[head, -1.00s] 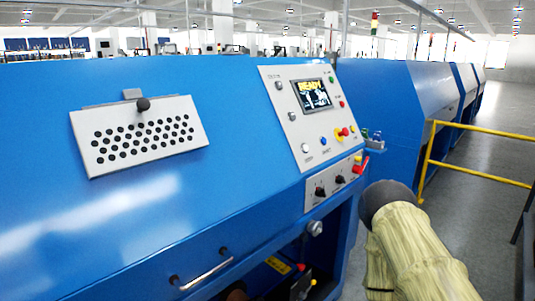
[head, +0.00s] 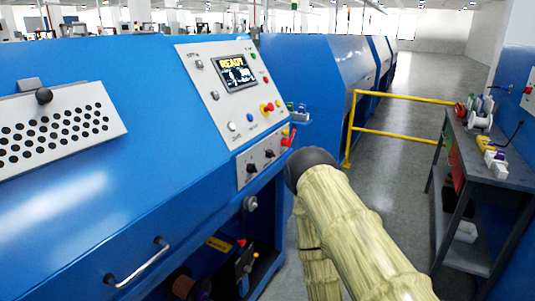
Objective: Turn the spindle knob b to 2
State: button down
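The blue machine (head: 130,190) fills the left and middle of the view. Its slanted grey control panel (head: 218,95) carries a lit screen (head: 237,72) reading READY and several coloured buttons. A lower grey panel (head: 262,158) holds two small black knobs, a left one (head: 252,168) and a right one (head: 269,153). Their labels and pointer settings are too small to read. A red lever (head: 289,137) sits at this panel's upper right. My arm in a pale sleeve is at the lower middle, right of the knobs. My gripper is not visible.
A yellow railing (head: 400,97) stands beyond my arm. A dark workbench (head: 490,165) with small parts on it is at the right. A handle (head: 140,265) sticks out of the machine's lower front. Grey floor (head: 390,180) is open between machine and bench.

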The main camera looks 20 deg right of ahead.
aim_at(269, 153)
jog(key=u, duration=0.05)
jog(key=k, duration=0.55)
jog(key=z, duration=1.1)
jog(key=i, duration=1.1)
jog(key=u, duration=0.2)
